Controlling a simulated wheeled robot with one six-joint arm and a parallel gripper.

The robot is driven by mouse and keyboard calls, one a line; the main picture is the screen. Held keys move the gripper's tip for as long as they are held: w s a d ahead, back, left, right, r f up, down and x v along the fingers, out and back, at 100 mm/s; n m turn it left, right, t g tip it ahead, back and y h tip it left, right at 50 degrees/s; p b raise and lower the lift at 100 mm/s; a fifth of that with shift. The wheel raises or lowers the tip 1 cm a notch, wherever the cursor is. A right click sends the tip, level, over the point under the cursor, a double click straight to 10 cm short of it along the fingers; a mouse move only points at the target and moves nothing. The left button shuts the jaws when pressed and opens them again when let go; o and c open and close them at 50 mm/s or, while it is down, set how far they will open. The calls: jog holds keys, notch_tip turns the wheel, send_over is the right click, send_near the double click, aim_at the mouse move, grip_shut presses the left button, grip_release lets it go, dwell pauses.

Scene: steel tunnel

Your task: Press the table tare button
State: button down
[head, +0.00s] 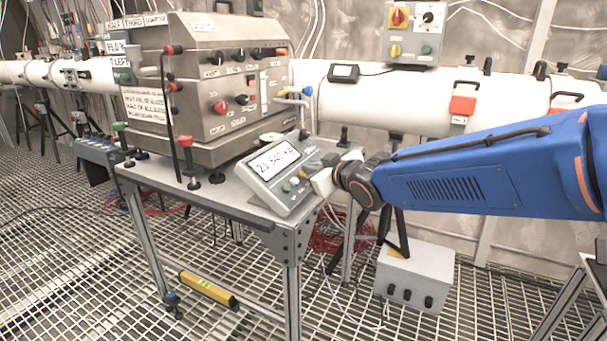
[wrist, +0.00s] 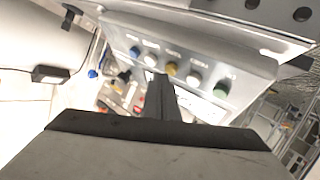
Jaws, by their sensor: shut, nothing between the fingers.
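A grey sloped console (head: 272,172) with a lit display reading about 23.540 kg stands on the table's front right corner. A row of coloured buttons runs along its right side. In the wrist view the row shows a blue button (wrist: 134,51), a white one (wrist: 151,60), a yellow one (wrist: 172,69), another white one (wrist: 194,79) and a green one (wrist: 221,89). Their labels are too blurred to read, so I cannot tell which is tare. My gripper (wrist: 158,82) is shut and empty, its tips close to the white and yellow buttons; contact cannot be told.
A steel cabinet (head: 215,95) with knobs and switches fills the table (head: 240,215) behind the console. A white pipe (head: 400,100) runs along the wall. A grey box (head: 415,275) stands on the grating floor below my arm. A yellow level (head: 208,289) lies under the table.

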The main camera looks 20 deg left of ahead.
jog(key=shift+f, duration=0.1)
dwell(0.6)
jog(key=shift+a+f, duration=0.25)
jog(key=shift+d+r, duration=0.1)
jog(key=shift+r, duration=0.05)
jog(key=shift+d+r, duration=0.15)
jog(key=shift+r, duration=0.1)
dwell(0.3)
jog(key=d+r, duration=0.3)
jog(key=r, duration=0.2)
jog(key=shift+s+d, duration=0.15)
jog(key=shift+d, duration=0.1)
dwell(0.3)
dwell(0.7)
